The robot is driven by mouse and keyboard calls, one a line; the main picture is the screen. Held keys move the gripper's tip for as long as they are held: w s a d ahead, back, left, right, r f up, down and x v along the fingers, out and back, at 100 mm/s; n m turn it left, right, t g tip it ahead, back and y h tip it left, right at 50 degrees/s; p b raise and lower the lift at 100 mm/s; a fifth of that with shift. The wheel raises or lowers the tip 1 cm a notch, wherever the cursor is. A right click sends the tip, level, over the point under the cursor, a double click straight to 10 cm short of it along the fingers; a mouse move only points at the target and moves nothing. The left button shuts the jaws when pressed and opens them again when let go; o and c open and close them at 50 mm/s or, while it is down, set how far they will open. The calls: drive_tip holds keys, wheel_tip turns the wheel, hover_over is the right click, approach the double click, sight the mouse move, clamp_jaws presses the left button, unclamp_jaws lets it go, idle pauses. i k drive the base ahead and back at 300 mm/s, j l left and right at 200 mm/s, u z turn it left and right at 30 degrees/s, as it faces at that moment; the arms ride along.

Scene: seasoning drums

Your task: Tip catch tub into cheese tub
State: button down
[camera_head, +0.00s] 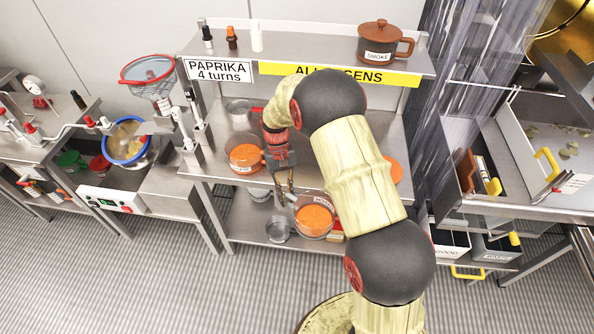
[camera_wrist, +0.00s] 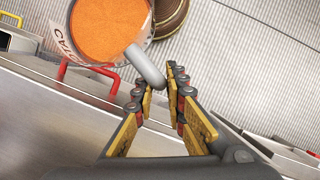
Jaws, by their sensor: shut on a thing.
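The catch tub (camera_head: 314,219) is a clear round tub filled with orange powder, in front of the shelf unit's lower edge in the head view. In the wrist view the catch tub (camera_wrist: 108,30) shows its label at the left, and its grey handle (camera_wrist: 146,66) reaches between my fingers. My gripper (camera_head: 284,184) is shut on this handle; it also shows in the wrist view (camera_wrist: 160,105). The tub looks roughly level. Another clear tub (camera_head: 245,156) with orange contents stands on the counter at the left. Its label is too small to read, so I cannot tell if it is the cheese tub.
An orange round thing (camera_head: 394,171) on the counter is partly hidden by my arm. A metal pot (camera_head: 239,111) stands at the counter's back. A brown smoke pot (camera_head: 381,42) sits on the top shelf. A metal cup (camera_head: 279,231) is below, left of the catch tub.

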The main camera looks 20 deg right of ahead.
sight(244, 153)
drive_tip(key=j+z, duration=0.1)
drive_tip(key=j, duration=0.35)
drive_tip(key=k+j+z, duration=0.1)
drive_tip(key=j, duration=0.35)
drive_tip(key=j+z, duration=0.1)
drive_tip(key=j, duration=0.3)
drive_tip(key=k+j+z, duration=0.1)
drive_tip(key=j, duration=0.35)
drive_tip(key=k+j+z, duration=0.1)
drive_tip(key=j, duration=0.35)
